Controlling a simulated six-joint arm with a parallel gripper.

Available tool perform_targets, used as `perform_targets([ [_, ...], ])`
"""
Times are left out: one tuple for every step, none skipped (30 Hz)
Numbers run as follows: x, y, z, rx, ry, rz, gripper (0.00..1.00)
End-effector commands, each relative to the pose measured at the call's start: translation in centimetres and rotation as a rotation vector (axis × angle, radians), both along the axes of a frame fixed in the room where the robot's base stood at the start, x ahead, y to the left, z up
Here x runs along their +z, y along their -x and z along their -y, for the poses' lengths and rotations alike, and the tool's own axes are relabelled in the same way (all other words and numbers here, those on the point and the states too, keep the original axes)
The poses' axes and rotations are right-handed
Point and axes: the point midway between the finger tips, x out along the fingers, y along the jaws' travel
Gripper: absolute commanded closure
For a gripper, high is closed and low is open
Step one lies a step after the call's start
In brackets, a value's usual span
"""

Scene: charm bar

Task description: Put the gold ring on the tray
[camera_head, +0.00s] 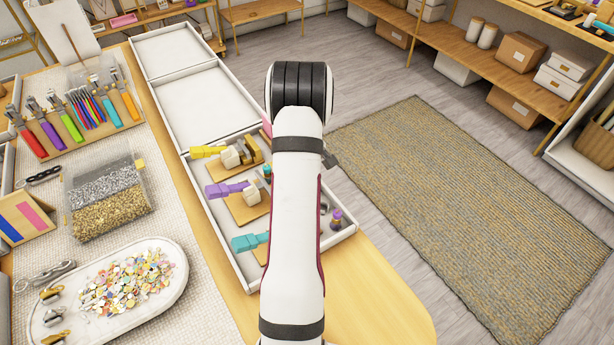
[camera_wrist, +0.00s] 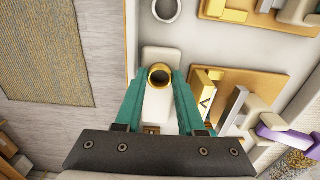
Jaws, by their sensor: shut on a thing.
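In the wrist view, my gripper (camera_wrist: 159,82) has its two teal fingers shut on the gold ring (camera_wrist: 160,67). The ring is held at the fingertips with its dark hole facing the camera. A pale block (camera_wrist: 158,104) shows behind the ring, between the fingers; I cannot tell whether they touch. In the head view, my arm hides the gripper and ring. A white oval tray (camera_head: 172,252) at lower left bears colourful charms. A long white compartmented tray (camera_head: 190,95) runs along the table; its near compartment holds the wooden tool stands.
Wooden stands with yellow (camera_head: 209,151), purple (camera_head: 222,188) and teal (camera_head: 248,242) tools are left of my arm. A silver ring (camera_wrist: 166,18) lies near the wrist view's top. A clear bead box (camera_head: 108,190) stands on the left. The far tray compartments are empty.

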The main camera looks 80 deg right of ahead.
Motion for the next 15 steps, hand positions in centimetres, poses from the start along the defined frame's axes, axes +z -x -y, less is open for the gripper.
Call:
perform_targets([
  [0.00, 0.00, 0.00, 0.000, 0.000, 0.000, 1.00],
  [0.00, 0.00, 0.00, 0.000, 0.000, 0.000, 1.00],
  [0.00, 0.00, 0.00, 0.000, 0.000, 0.000, 1.00],
  [0.00, 0.00, 0.00, 0.000, 0.000, 0.000, 0.58],
  [0.01, 0.00, 0.00, 0.000, 0.000, 0.000, 0.53],
  [0.01, 0.00, 0.00, 0.000, 0.000, 0.000, 0.46],
  [0.01, 0.00, 0.00, 0.000, 0.000, 0.000, 0.40],
  [0.01, 0.00, 0.01, 0.000, 0.000, 0.000, 0.35],
  [0.01, 0.01, 0.02, 0.000, 0.001, -0.001, 0.28],
  [0.01, 0.01, 0.03, 0.000, 0.001, -0.001, 0.27],
  [0.01, 0.03, 0.04, 0.000, 0.001, 0.000, 0.27],
  [0.01, 0.05, 0.05, 0.000, 0.002, -0.001, 0.27],
  [0.02, 0.05, 0.06, 0.001, 0.002, -0.001, 0.27],
  [0.01, 0.06, 0.06, 0.001, 0.002, -0.001, 0.27],
  [0.02, 0.07, 0.08, 0.001, 0.002, -0.001, 0.27],
])
